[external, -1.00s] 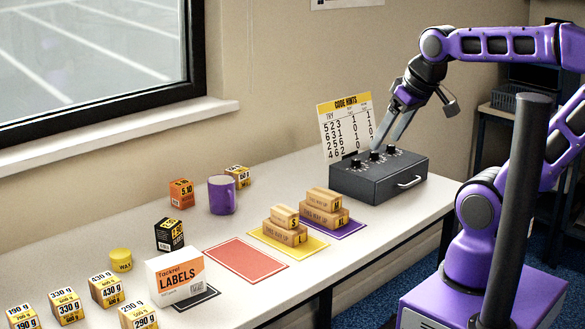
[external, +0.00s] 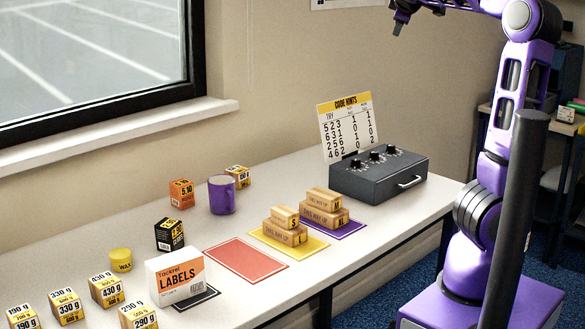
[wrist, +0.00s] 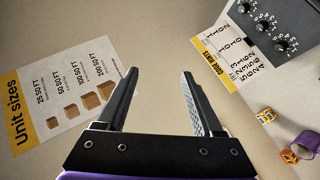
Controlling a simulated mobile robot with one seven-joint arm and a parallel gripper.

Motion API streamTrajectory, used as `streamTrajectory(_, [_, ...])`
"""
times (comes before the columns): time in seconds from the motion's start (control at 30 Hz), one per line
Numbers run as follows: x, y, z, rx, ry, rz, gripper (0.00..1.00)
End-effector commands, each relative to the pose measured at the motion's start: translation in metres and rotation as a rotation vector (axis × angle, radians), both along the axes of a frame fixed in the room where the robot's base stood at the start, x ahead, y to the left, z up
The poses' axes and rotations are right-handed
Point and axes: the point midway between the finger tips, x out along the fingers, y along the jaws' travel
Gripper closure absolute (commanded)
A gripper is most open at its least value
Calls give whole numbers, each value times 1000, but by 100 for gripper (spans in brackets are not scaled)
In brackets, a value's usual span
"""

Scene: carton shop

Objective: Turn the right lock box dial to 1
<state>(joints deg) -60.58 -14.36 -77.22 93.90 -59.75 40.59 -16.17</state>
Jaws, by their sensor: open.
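The dark grey lock box (external: 380,185) sits at the right end of the table, with three black dials on its top. The right dial (external: 391,149) is uncovered, but its setting is too small to read. The box also shows at the top right of the wrist view (wrist: 300,12), rotated, with its dials in a slanted row. My gripper (external: 397,29) is raised high above the box, at the top edge of the external view and partly cut off. In the wrist view my gripper (wrist: 160,74) is open, with nothing between its fingers.
A code hints card (external: 347,125) stands behind the box. Wooden blocks (external: 324,207) on coloured mats, a purple mug (external: 222,195) and small cartons stand to the left. A unit sizes poster (wrist: 65,95) shows on the wall. The space above the box is clear.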

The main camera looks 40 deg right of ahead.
Motion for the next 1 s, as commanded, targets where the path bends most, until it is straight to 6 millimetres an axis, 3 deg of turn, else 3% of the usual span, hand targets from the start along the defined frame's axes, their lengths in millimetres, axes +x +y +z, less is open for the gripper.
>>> streamTrajectory(0.3, [7, -25, 65, -257, 10, -28, 32])
streamTrajectory(0.43, [37, 22, 53, -275, 33, 103, 32])
streamTrajectory(0.8, [20, 24, 82, -154, -80, -85, 32])
streamTrajectory(1.0, [23, 29, 84, -37, -164, -235, 32])
